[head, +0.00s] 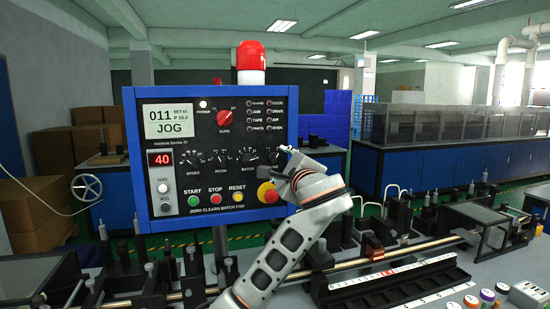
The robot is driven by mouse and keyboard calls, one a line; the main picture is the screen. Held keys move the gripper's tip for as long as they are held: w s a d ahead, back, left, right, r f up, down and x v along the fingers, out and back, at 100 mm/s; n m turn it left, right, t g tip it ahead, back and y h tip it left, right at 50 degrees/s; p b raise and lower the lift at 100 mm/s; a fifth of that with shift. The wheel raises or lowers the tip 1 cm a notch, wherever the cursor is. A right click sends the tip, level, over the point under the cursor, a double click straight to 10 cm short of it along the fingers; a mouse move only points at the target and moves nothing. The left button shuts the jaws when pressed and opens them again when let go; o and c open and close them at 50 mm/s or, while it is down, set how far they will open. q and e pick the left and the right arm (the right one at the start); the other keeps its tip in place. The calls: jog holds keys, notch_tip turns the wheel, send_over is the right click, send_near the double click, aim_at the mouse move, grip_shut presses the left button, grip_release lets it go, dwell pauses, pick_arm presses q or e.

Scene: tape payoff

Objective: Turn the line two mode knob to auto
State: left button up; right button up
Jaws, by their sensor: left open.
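A blue-framed control panel (133,215) stands upright at centre left. A red rotary knob (225,117) sits on its upper middle, with a label below too small to read surely. The panel's screen (168,121) reads "011" and "JOG". Black knobs for speed (191,158), pitch (219,160) and batch (249,158) form a row below. I cannot tell for sure which knob is the line two mode knob. My left gripper (287,157) is open at the panel's right edge, right of the batch knob and apart from the red knob. My right gripper is out of view.
A red emergency button (267,193) sits close below my left gripper. A red beacon (251,62) stands above. Machine rails and a white-marked strip (392,277) lie in front, with small jars at lower right.

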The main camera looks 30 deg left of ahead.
aim_at(274, 158)
pick_arm(q)
jog(key=x, duration=0.3)
jog(key=shift+w+a+p, duration=0.15)
jog(key=shift+a+p, duration=0.15)
jog(key=shift+w+a, duration=0.3)
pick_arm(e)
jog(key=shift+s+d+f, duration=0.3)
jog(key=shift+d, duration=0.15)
pick_arm(q)
jog(key=shift+c, duration=0.4)
jog(key=c, duration=1)
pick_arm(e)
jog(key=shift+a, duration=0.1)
